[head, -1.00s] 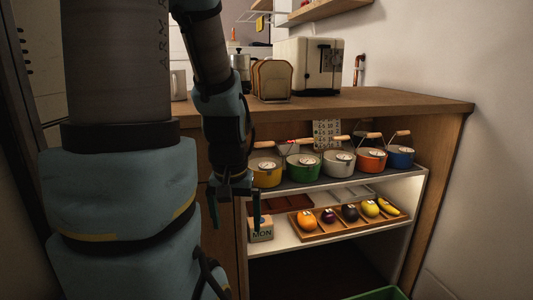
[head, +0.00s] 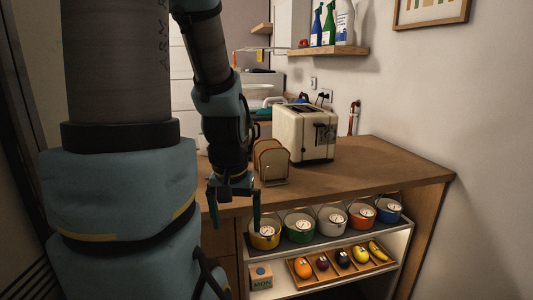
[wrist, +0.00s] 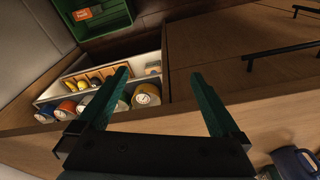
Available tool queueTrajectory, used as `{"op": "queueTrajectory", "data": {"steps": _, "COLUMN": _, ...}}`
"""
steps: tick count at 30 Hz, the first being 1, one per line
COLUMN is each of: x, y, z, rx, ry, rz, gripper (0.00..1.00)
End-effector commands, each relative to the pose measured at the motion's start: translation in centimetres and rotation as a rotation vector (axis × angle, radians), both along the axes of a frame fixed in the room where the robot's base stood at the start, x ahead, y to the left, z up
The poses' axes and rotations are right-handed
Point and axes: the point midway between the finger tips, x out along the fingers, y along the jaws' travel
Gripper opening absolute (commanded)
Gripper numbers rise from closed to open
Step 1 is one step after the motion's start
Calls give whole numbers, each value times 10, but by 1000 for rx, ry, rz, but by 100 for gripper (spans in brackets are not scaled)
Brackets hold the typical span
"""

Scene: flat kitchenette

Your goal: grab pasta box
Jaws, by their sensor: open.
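I cannot make out a pasta box for sure in either view. In the wrist view a small orange item or label (wrist: 83,14) shows at the green crate (wrist: 112,27) on the floor; its writing is too small to read. My gripper (head: 235,212) hangs fingers-down in front of the counter's left part in the head view. In the wrist view my gripper (wrist: 160,80) has its two green fingers spread wide, with nothing between them.
The wooden counter (head: 350,165) holds a toaster (head: 304,133) and a bread rack (head: 270,160). Below are several coloured pots (head: 299,229), a fruit tray (head: 343,264) and a MON block (head: 261,277). Spray bottles (head: 328,25) stand on a wall shelf (head: 325,51).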

Motion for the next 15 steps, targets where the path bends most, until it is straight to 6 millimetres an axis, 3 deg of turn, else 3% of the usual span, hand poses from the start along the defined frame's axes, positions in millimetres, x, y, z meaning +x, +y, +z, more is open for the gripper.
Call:
{"op": "queueTrajectory", "data": {"steps": 2, "x": 0, "y": 0, "z": 8, "rx": 0, "ry": 0, "rz": 0, "gripper": 100}}
{"op": "queueTrajectory", "data": {"steps": 10, "x": 1, "y": 0, "z": 4, "rx": 0, "ry": -1, "rz": -3, "gripper": 100}}
{"op": "queueTrajectory", "data": {"steps": 13, "x": 6, "y": -3, "z": -12, "rx": 4, "ry": -13, "rz": -24, "gripper": 100}}
{"op": "queueTrajectory", "data": {"steps": 15, "x": 15, "y": -8, "z": -33, "rx": 9, "ry": -30, "rz": -59, "gripper": 100}}
